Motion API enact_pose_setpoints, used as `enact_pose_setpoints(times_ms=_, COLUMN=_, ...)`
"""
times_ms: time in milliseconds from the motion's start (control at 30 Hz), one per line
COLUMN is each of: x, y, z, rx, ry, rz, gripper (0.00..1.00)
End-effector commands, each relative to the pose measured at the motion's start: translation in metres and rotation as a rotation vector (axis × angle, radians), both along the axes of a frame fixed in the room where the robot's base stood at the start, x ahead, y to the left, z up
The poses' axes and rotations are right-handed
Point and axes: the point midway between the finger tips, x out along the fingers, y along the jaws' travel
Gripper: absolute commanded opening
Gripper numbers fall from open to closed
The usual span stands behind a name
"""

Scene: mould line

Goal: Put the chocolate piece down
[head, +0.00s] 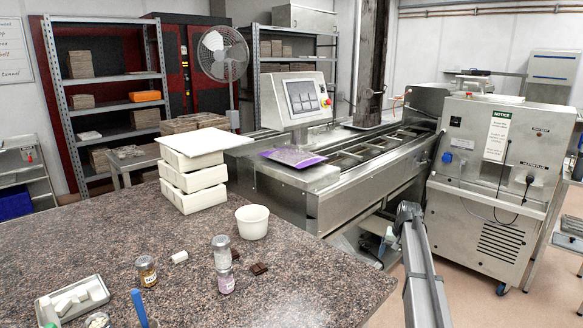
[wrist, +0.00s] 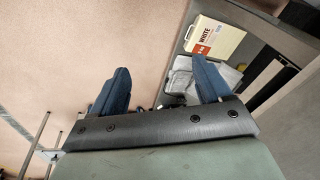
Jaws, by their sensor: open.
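A dark brown chocolate piece (head: 258,268) lies flat on the speckled brown worktop (head: 310,285) in the head view, right of two small jars. Another small dark piece (head: 235,254) shows partly behind the jars. My gripper (wrist: 160,65) shows in the wrist view with its two blue fingers wide apart and nothing between them. Below it are pinkish floor and a grey bin (wrist: 185,48), away from the chocolate, which is not in that view. I cannot make out the gripper in the head view.
A white tub (head: 252,222) and stacked white boxes (head: 192,183) stand behind the chocolate. Jars (head: 147,271) and a white tray (head: 72,300) are to the left. The worktop right of the chocolate is clear. A box marked WHITE (wrist: 215,38) sits by the bin.

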Motion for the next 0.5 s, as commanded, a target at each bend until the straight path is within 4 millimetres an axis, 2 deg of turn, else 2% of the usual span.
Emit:
enact_pose_setpoints(times_ms=33, x=-0.020, y=-0.024, z=-0.010, rx=-0.006, ry=-0.012, rz=0.010, gripper=0.77)
enact_pose_setpoints(times_ms=100, x=-0.038, y=-0.051, z=-0.021, rx=-0.016, ry=-0.028, rz=0.035, gripper=0.77)
enact_pose_setpoints(times_ms=300, x=-0.091, y=-0.107, z=-0.058, rx=-0.043, ry=-0.059, rz=0.100, gripper=0.77)
enact_pose_setpoints(times_ms=400, x=-0.117, y=-0.118, z=-0.084, rx=-0.051, ry=-0.057, rz=0.130, gripper=0.77)
enact_pose_setpoints(times_ms=500, x=-0.137, y=-0.116, z=-0.109, rx=-0.049, ry=-0.044, rz=0.153, gripper=0.77)
